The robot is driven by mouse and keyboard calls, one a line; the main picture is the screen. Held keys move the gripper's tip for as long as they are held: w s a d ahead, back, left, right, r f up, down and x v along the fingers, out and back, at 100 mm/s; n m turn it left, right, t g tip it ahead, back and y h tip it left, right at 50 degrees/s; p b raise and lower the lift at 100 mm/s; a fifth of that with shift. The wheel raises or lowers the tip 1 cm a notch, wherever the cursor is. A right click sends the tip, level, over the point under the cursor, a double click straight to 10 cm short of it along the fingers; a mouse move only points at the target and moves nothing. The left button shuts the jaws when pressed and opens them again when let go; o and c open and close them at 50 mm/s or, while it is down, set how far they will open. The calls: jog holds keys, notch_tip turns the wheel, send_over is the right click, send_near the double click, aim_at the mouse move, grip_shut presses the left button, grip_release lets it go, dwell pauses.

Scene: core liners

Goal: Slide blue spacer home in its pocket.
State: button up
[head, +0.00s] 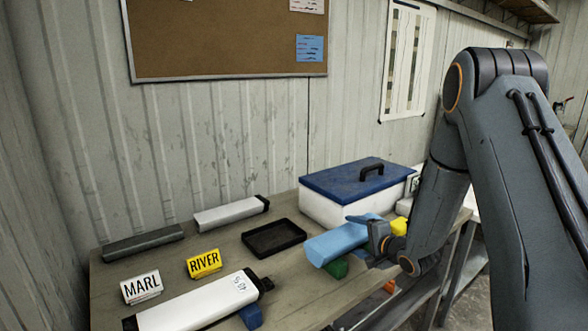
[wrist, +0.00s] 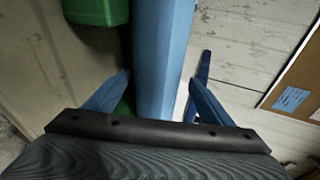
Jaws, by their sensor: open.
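A long light blue piece (head: 338,243) lies at the right front of the bench, slanting past a green block (head: 335,268). In the wrist view the light blue piece (wrist: 163,55) runs between the two blue fingers of my gripper (wrist: 158,80). The fingers are spread, with a visible gap at the left one. Contact at the right one is unclear. A small darker blue block (head: 250,316) sits beside the front white tube (head: 195,305), partly hidden by it. I cannot tell which blue thing is the spacer. No pocket is clearly visible.
A white box with a blue lid (head: 358,181) stands behind my gripper, near a yellow block (head: 399,227). A black tray (head: 274,238) is mid-bench. MARL (head: 141,288) and RIVER (head: 204,263) signs stand left. An orange thing (head: 389,287) is near the front edge.

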aim_at(356, 230)
jog(key=shift+c, duration=0.5)
jog(key=shift+s+f, duration=0.1)
jog(key=c, duration=1.5)
jog(key=shift+r+p, duration=2.3)
jog(key=shift+r, duration=0.8)
jog(key=shift+c, duration=0.2)
